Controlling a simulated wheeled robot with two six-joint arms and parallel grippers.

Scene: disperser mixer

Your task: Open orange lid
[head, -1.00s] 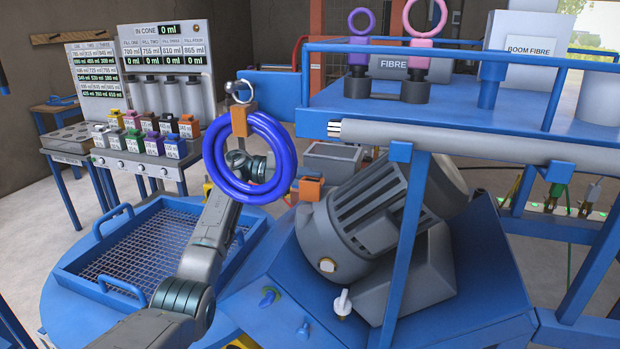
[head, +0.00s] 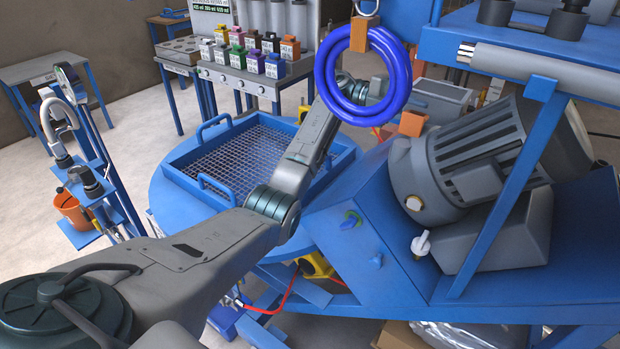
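The orange lid (head: 290,42) tops a small labelled container at the right end of the back row of coloured-lid containers. My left arm reaches from the lower left to a large blue ring. The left gripper (head: 397,83) is there, its two orange fingertips spread apart, one high and one lower right. The upper fingertip overlaps the ring. The ring hides part of the wrist. The gripper appears well to the right of the orange lid and clear of it. My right gripper is out of view.
The blue ring (head: 333,58) is close to the hand. A blue tray with mesh (head: 190,182) lies below the forearm. A grey motor (head: 450,170) and blue frame stand on the right. A blue stand with an orange bucket (head: 72,210) is at left.

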